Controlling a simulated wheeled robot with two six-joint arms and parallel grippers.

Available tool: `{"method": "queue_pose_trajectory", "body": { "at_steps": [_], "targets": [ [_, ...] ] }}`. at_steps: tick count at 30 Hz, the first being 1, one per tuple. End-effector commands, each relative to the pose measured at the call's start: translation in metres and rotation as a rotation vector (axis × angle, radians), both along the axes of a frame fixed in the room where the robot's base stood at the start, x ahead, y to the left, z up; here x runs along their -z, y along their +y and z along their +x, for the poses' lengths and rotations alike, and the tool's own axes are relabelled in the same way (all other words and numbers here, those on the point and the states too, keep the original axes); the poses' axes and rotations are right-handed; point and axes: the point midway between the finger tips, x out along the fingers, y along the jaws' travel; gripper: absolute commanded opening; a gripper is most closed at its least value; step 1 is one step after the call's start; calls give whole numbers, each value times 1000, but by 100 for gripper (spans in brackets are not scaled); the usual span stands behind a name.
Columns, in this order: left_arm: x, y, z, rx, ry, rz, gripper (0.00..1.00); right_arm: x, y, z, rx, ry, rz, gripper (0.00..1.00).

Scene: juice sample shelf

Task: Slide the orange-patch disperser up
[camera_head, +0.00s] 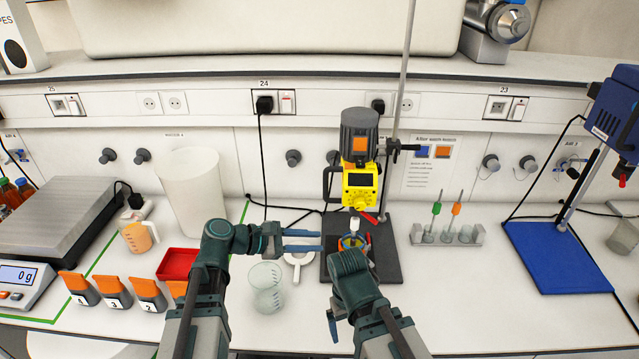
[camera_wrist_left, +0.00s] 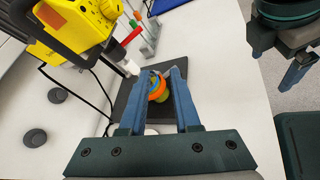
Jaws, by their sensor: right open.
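The orange-patch disperser hangs on a stand rod, with a grey motor and an orange patch (camera_head: 360,148) above a yellow body (camera_head: 361,188). Its yellow body and white lower end show in the left wrist view (camera_wrist_left: 78,22). A small orange, green and blue vessel (camera_head: 350,243) stands on the dark base plate under it and shows in the left wrist view (camera_wrist_left: 156,90). My left gripper (camera_head: 320,240) is open, pointing right, its tips left of the vessel and below the disperser. My right gripper (camera_head: 333,324) is open, pointing down, in front of the base; its other finger is hidden.
A tube rack (camera_head: 446,236) and a blue stand base (camera_head: 556,258) are on the right. A scale (camera_head: 60,215) is at left.

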Motion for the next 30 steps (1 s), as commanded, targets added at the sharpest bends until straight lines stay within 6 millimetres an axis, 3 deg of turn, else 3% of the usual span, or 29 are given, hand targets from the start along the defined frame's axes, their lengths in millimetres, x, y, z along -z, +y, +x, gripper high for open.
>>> {"method": "queue_pose_trajectory", "body": {
  "at_steps": [3,6,13,20,30],
  "targets": [
    [-41,34,26,-163,108,-253,31,-2,0,0,0,0,0,95],
    [-65,54,38,-237,172,-409,31,-3,0,0,0,0,0,95],
    [-84,73,45,-286,227,-540,31,-3,0,0,0,0,0,95],
    [-84,61,53,-284,227,-539,31,-3,0,0,0,0,0,95],
    [-83,5,91,-281,227,-537,31,-3,0,0,0,0,0,95]
  ]
}}
